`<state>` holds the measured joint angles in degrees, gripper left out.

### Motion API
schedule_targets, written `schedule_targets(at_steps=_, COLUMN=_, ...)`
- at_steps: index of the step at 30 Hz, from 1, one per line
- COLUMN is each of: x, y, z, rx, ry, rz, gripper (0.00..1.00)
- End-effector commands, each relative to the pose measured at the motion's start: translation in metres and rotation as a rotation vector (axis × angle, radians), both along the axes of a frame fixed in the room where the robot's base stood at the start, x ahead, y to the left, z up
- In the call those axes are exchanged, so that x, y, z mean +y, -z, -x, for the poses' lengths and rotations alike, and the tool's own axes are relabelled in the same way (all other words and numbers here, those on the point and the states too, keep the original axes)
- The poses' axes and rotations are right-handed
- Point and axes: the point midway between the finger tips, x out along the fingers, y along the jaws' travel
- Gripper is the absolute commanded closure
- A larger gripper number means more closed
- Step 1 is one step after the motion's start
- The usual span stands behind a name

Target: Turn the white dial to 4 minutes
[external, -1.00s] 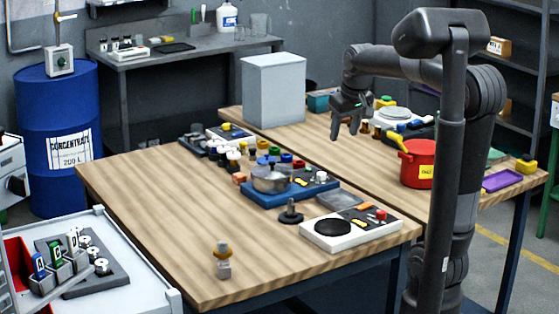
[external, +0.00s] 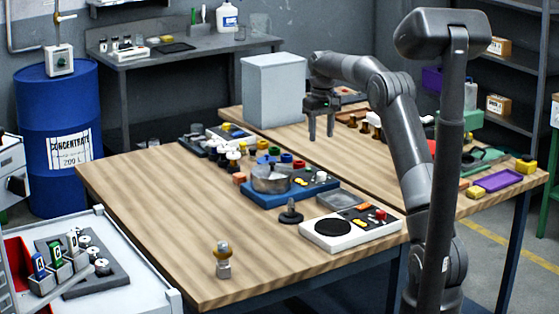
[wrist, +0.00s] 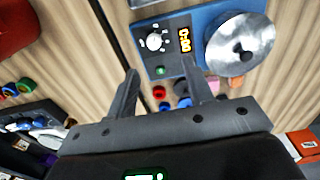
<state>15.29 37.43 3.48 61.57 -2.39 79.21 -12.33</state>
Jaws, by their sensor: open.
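The white dial (wrist: 153,41) is a round knob on a grey panel, with an orange display (wrist: 184,40) beside it and a small green button (wrist: 160,70) below, in the wrist view. The panel is on a blue unit (wrist: 203,16) that also carries a silver lidded pot (wrist: 238,45). My gripper (external: 321,137) is open and empty, above the table behind the unit. In the wrist view the dial lies beyond the fingertips (wrist: 161,70), apart from them.
A white hotplate unit (external: 350,232) stands in front of the blue unit, with a dark knobbed piece (external: 291,214) to its left. A large grey box (external: 273,90) stands behind. Several small coloured pieces lie behind the blue unit. The front left of the table is mostly clear.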

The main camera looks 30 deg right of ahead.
Motion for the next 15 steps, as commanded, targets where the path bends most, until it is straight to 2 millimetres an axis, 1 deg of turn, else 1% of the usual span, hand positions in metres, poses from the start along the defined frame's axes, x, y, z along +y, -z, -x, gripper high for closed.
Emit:
schedule_targets(at_steps=1, x=-0.006, y=0.01, z=-0.007, rx=0.011, ry=0.001, rz=-0.004, gripper=0.53)
schedule_targets(at_steps=3, x=-0.012, y=0.019, z=-0.013, rx=0.02, ry=0.002, rz=-0.007, gripper=0.53)
schedule_targets(at_steps=6, x=-0.017, y=0.027, z=-0.017, rx=0.027, ry=0.003, rz=-0.01, gripper=0.53)
schedule_targets(at_steps=11, x=-0.019, y=0.038, z=-0.019, rx=0.032, ry=0.003, rz=-0.012, gripper=0.53)
schedule_targets(at_steps=14, x=-0.019, y=0.052, z=-0.018, rx=0.033, ry=0.003, rz=-0.012, gripper=0.53)
schedule_targets(at_steps=15, x=-0.018, y=0.059, z=-0.018, rx=0.035, ry=0.003, rz=-0.013, gripper=0.53)
